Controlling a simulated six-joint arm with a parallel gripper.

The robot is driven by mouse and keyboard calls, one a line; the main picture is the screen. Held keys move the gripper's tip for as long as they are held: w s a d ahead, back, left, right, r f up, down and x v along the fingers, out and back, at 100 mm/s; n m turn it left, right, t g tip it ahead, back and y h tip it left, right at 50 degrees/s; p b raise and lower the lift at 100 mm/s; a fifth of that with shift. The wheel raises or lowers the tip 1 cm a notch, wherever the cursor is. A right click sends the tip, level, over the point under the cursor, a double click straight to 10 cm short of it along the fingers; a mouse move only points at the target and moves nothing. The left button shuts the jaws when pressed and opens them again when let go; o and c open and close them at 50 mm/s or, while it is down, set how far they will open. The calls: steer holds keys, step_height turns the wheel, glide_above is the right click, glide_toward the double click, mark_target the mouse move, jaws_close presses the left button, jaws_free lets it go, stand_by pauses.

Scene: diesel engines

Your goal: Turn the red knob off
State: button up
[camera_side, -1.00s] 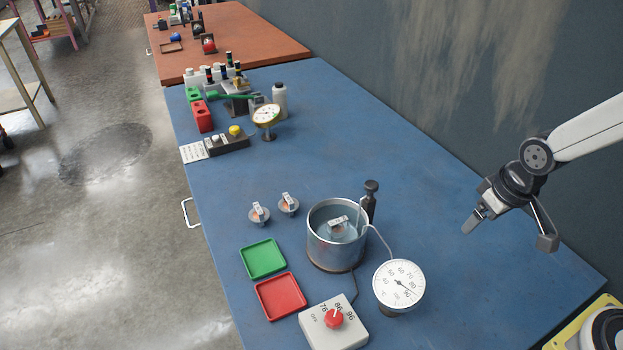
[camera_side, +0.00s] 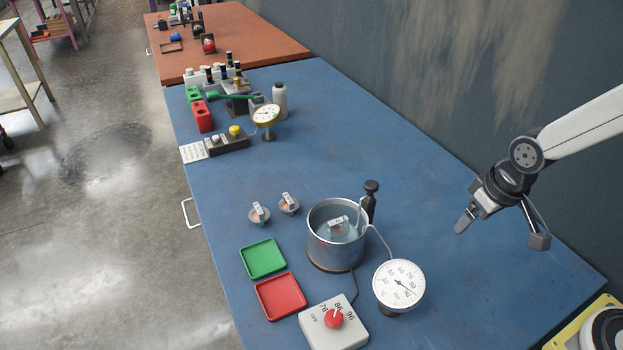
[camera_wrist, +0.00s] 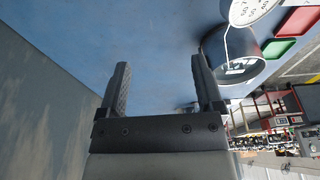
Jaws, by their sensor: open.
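The red knob (camera_side: 333,318) sits on a white control box (camera_side: 343,335) at the front of the blue table. The marks OFF, 76, 86 and 96 stand around it, and its white pointer line is turned toward 86. My gripper (camera_side: 500,240) is open and empty above the right part of the table, well to the right of the knob and higher. In the wrist view my two fingers (camera_wrist: 160,85) stand wide apart with nothing between them. The knob is not visible in the wrist view.
A metal pot (camera_side: 334,252) of water holds a tagged part. A dial gauge (camera_side: 398,287) stands between my gripper and the knob. Green (camera_side: 263,275) and red (camera_side: 262,298) trays lie left of the pot.

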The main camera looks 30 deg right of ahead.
steer(key=shift+n+g, duration=0.6)
steer(key=shift+g, duration=0.2)
steer(key=w+a, duration=0.1)
steer(key=a, duration=0.3)
steer(key=w+a+f, duration=0.1)
steer(key=a, duration=0.4)
steer(key=w+a+f, duration=0.1)
steer(key=w+a, duration=0.1)
steer(key=a, duration=0.3)
steer(key=shift+a+f, duration=0.1)
steer(key=shift+f, duration=0.05)
steer(key=g, duration=0.1)
glide_above(334, 317)
step_height(334, 317, down, 3)
steer(key=shift+f+n, duration=0.15)
steer(key=shift+n, duration=0.25)
steer(key=shift+f, duration=0.1)
steer(key=shift+f, duration=3.8)
jaws_close()
